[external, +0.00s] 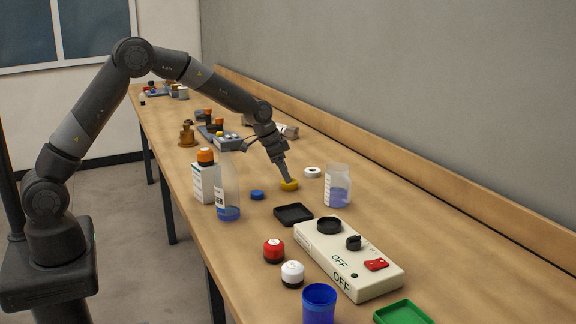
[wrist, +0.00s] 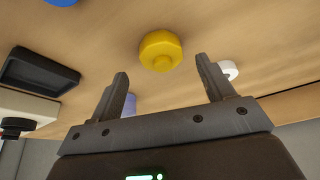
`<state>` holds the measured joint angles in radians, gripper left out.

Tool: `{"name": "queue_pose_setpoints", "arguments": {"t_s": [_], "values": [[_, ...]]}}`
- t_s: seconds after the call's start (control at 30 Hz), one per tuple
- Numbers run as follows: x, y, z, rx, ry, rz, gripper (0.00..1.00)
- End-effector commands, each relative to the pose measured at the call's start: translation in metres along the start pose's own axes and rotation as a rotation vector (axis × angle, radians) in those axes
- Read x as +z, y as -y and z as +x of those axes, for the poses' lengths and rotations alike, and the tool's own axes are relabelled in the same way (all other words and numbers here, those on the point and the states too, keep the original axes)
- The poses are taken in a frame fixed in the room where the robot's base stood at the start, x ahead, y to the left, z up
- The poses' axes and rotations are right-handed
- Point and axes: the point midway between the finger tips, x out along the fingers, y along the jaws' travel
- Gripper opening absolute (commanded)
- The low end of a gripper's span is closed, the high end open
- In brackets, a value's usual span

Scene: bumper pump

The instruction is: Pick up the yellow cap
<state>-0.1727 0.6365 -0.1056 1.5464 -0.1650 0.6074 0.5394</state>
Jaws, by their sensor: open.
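The yellow cap (external: 289,185) lies on the wooden bench, near the middle of the external view. In the wrist view the yellow cap (wrist: 160,50) appears beyond the fingertips, roughly centred between them. My gripper (external: 285,178) is directly over the cap in the external view, pointing down. In the wrist view my gripper (wrist: 160,80) has its two fingers spread wide with nothing between them. Whether the fingertips touch the cap or bench cannot be told.
A blue cap (external: 257,195) lies left of the yellow cap and a white ring-like cap (external: 312,172) lies right. A bottle with blue liquid (external: 338,188), a tall clear bottle (external: 228,190), a black tray (external: 294,214) and a white switch box (external: 345,262) stand around.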

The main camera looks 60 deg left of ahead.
Motion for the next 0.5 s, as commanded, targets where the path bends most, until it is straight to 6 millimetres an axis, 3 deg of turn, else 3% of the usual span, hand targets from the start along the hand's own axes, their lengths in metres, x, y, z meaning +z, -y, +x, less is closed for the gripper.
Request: {"name": "queue_pose_setpoints", "arguments": {"t_s": [0.2, 0.5], "values": [[-0.003, 0.002, 0.030, 0.001, 0.001, 0.000, 0.74], [-0.004, 0.002, 0.038, 0.000, 0.000, 0.000, 0.74]]}}
